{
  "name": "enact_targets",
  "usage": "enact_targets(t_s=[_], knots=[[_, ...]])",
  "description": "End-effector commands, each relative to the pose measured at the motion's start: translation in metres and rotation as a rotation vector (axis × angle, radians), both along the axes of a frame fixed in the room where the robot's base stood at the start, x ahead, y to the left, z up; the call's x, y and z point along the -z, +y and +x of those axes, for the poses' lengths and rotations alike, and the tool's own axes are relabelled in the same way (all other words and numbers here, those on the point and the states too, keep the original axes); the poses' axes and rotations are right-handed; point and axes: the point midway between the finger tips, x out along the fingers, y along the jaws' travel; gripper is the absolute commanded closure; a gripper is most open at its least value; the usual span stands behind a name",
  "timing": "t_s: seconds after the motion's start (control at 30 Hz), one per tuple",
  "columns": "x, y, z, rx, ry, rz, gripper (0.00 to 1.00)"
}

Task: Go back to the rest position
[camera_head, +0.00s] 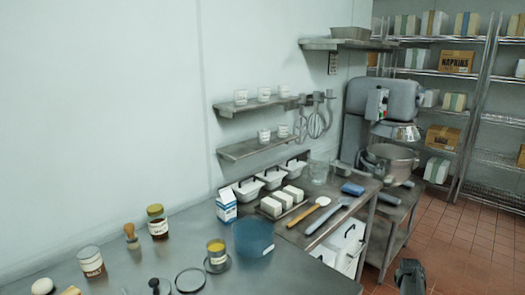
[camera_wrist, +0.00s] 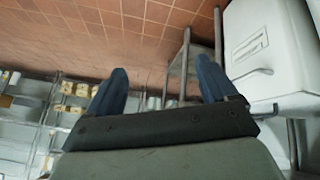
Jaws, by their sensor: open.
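My gripper shows in the wrist view (camera_wrist: 160,82) with its two blue-grey fingers spread wide apart and nothing between them. Beyond the fingers are the tiled floor and a metal table leg. In the head view a dark part of my arm (camera_head: 410,277) shows at the bottom right edge, over the floor and apart from the counter. The fingers cannot be made out there.
The steel counter (camera_head: 315,285) holds a blue container (camera_head: 253,237), a milk carton (camera_head: 226,206), jars and utensils. A white bin (camera_wrist: 265,50) is close on the right in the wrist view. A mixer (camera_head: 385,100) and shelves (camera_head: 470,75) stand behind. Floor (camera_head: 465,240) at right is clear.

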Motion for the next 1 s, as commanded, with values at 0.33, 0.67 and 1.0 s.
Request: enact_targets(t_s=[0.33,0.67,1.0], knots=[[0.13,-0.008,-0.109,-0.024,0.161,0.049,0.15],[0.229,0.019,-0.211,-0.061,0.298,0.121,0.15],[0.284,0.127,-0.289,-0.126,0.453,0.247,0.15]])
